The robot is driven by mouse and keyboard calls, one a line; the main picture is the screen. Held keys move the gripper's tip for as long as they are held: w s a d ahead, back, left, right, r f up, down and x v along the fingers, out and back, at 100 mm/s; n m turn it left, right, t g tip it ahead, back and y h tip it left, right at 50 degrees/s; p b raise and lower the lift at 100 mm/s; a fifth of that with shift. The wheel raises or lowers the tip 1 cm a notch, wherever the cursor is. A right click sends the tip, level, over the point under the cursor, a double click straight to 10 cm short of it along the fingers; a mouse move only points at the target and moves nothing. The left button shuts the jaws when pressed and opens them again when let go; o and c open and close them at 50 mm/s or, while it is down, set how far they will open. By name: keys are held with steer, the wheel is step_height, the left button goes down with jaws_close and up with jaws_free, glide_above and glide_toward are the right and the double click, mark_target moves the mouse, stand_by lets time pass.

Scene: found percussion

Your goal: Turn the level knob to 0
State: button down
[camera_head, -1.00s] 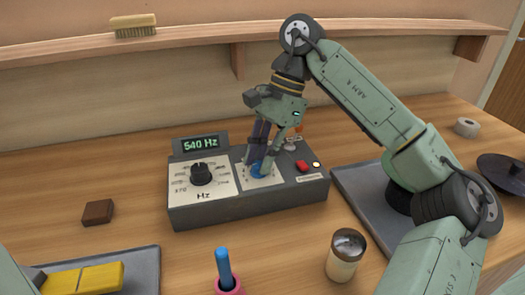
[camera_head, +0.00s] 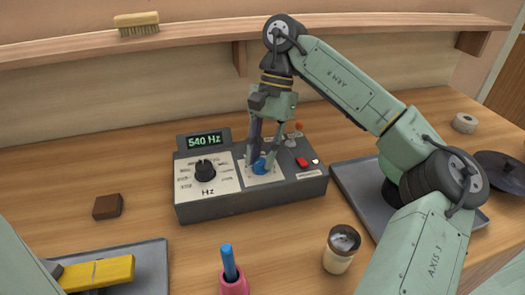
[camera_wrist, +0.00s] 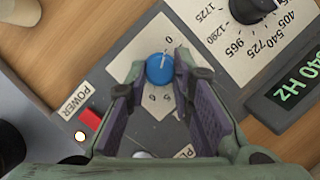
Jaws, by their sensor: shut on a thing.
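The level knob is a small blue knob (camera_wrist: 160,69) on a pale dial plate, right of the big black Hz knob on the grey box (camera_head: 250,202). It also shows in the head view (camera_head: 260,167). In the wrist view its white mark points toward the picture top, roughly at the printed 0 (camera_wrist: 169,15). In the head view my fingers (camera_head: 260,163) partly hide the knob and dial.
The black Hz knob (camera_head: 205,171) and a display reading 540 Hz (camera_head: 205,139) are left of my gripper. A red power button (camera_head: 302,162) and small lamp (camera_head: 315,161) are right. A jar (camera_head: 341,250) and a pink holder with a blue stick (camera_head: 233,285) stand in front.

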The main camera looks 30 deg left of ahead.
steer(key=c, duration=1.4)
jaws_free()
steer(key=v, duration=1.2)
